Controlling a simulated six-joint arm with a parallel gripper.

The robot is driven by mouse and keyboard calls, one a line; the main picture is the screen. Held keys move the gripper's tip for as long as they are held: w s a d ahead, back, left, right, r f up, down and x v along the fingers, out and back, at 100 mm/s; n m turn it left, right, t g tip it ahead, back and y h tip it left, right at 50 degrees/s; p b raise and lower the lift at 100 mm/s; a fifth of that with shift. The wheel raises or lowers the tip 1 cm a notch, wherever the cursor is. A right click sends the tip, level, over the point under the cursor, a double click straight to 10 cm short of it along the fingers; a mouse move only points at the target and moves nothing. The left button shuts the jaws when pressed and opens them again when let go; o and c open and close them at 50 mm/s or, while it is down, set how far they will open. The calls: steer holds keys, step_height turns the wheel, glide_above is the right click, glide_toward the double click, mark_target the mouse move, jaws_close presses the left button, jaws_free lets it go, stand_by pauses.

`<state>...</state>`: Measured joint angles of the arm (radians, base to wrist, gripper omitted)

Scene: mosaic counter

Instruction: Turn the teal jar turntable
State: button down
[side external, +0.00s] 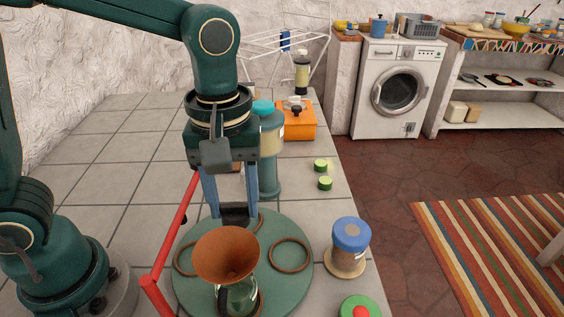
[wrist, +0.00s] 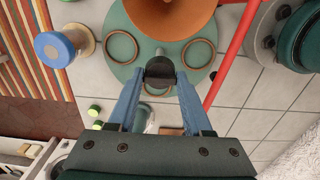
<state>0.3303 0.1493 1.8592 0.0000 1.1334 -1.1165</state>
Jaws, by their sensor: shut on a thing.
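The teal turntable (side external: 292,287) is a round disc lying on the tiled counter; it also shows in the wrist view (wrist: 122,76). Several brown rings (side external: 290,254) are on its top. A copper-brown funnel (side external: 226,252) sits over a glass jar (side external: 240,298) on the near part of the disc. My gripper (side external: 234,212) points down at the far side of the disc, shut on a dark knob (wrist: 159,70) between its blue fingers. The fingers hide part of the knob, and how it joins the disc cannot be seen clearly.
A red bar (side external: 172,230) runs along the disc's left side. A blue-lidded jar (side external: 351,236) stands close on the right, with a green-and-red item (side external: 360,309) nearer. A tall teal-lidded canister (side external: 270,160) and an orange box (side external: 299,121) stand behind. The left counter is mostly clear.

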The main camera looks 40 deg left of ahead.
steer(key=shift+r, duration=0.1)
steer(key=c, duration=0.6)
jaws_free()
steer(key=shift+r, duration=2.55)
steer(key=shift+a, duration=0.1)
steer(key=s+a+m+t, duration=0.2)
steer(key=m, duration=0.1)
steer(key=s+a+f+m+t, duration=0.1)
steer(key=s+a+m, duration=0.1)
steer(key=a+m, duration=0.1)
steer(key=s+a+m+t, duration=0.1)
steer(key=a+m+t, duration=0.1)
steer(key=m, duration=0.1)
steer(key=shift+s+a+f+t, duration=0.25)
steer(key=shift+s+f+t, duration=0.05)
steer(key=shift+s+f, duration=0.1)
